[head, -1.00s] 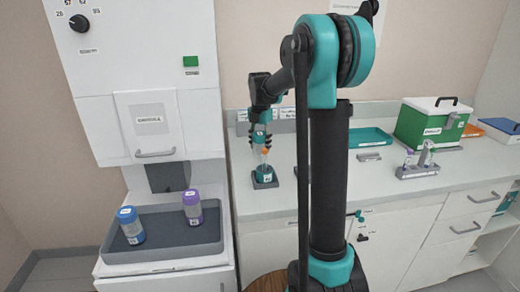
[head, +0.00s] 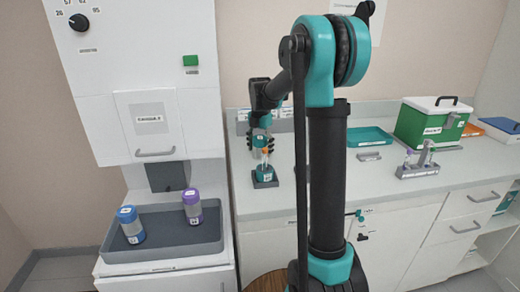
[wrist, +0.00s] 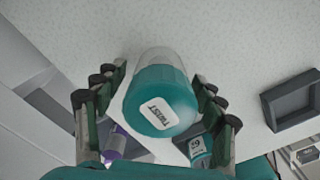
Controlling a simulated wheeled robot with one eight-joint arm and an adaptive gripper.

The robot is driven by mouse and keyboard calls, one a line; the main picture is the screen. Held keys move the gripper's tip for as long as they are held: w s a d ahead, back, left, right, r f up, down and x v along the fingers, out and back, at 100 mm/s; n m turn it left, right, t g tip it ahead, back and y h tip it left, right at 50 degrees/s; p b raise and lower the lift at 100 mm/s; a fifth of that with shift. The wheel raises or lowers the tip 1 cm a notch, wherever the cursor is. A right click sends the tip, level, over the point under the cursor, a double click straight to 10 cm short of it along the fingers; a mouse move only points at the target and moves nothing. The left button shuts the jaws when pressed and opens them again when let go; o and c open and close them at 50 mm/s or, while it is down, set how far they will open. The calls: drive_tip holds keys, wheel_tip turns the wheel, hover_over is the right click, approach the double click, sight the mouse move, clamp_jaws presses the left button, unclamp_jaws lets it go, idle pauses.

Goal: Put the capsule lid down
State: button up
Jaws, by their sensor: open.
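The capsule lid (wrist: 160,100), a clear shell with a teal end marked TWIST, is between my fingers in the wrist view. My gripper (wrist: 162,95) is open, with a finger on each side of the lid and narrow gaps showing. I cannot tell whether the lid touches the counter. In the head view my gripper (head: 260,145) is low over the counter, just behind the teal capsule base (head: 265,173). The base stands upright on a dark stand, with an orange-topped tube (head: 265,152) in it. The base also shows below the lid in the wrist view (wrist: 198,149).
Blue (head: 130,224) and purple (head: 192,207) capsules stand in a grey tray (head: 175,248) at left. The counter (head: 225,190) also holds a teal tray (head: 368,137), a tube rack (head: 418,170) and a green box (head: 425,128). A dark square holder (wrist: 290,102) shows at right in the wrist view.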

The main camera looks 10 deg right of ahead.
wheel_tip(320, 180, up, 12)
drive_tip(key=shift+r, duration=0.15)
idle(0.3)
